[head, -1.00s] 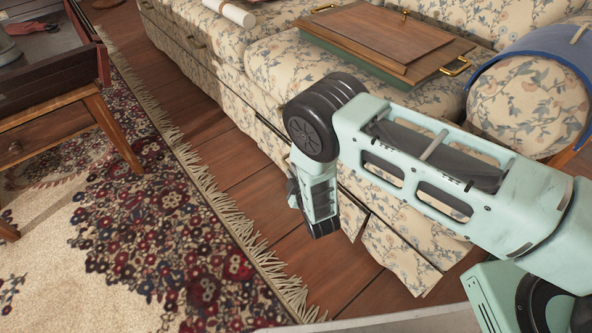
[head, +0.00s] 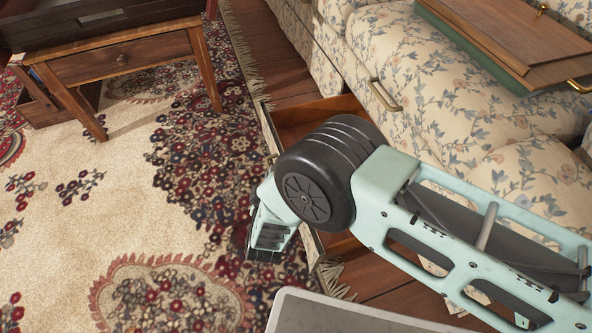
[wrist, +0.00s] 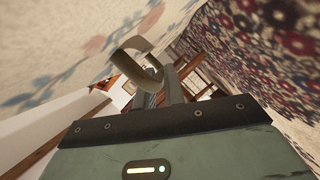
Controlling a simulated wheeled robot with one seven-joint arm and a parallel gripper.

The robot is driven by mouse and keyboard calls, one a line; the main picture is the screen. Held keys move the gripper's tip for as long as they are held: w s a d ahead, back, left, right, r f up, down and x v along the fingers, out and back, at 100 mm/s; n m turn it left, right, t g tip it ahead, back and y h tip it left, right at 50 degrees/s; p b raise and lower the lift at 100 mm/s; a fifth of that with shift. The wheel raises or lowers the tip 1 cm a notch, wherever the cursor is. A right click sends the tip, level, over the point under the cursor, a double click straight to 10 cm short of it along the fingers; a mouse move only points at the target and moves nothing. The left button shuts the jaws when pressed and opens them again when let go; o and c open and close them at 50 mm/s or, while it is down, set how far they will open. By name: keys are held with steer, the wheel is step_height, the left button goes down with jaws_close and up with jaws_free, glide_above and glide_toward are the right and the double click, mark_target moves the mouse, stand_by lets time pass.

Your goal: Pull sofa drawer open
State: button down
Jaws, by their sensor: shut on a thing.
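The floral sofa (head: 440,90) runs along the right side of the head view. Its drawer (head: 300,120) stands pulled out over the floor and the rug's fringe, with brown wooden inside showing on both sides of my arm. In the wrist view a curved metal handle (wrist: 140,62) sits on the floral drawer front (wrist: 60,55). My gripper (wrist: 168,85) is shut on this handle. In the head view my wrist is in front of the drawer front, and my arm hides the fingers, the handle and the drawer's middle.
A wooden table (head: 125,60) with a small drawer stands at the upper left. The patterned rug (head: 120,220) between it and the sofa is mostly clear. A wooden board (head: 500,35) lies on the sofa seat. Another handle (head: 383,95) is on the sofa front.

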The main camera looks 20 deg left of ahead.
steer(key=shift+s+a+f, duration=0.1)
steer(key=shift+s+a, duration=0.85)
steer(key=shift+a, duration=0.3)
steer(key=c, duration=1.5)
jaws_free()
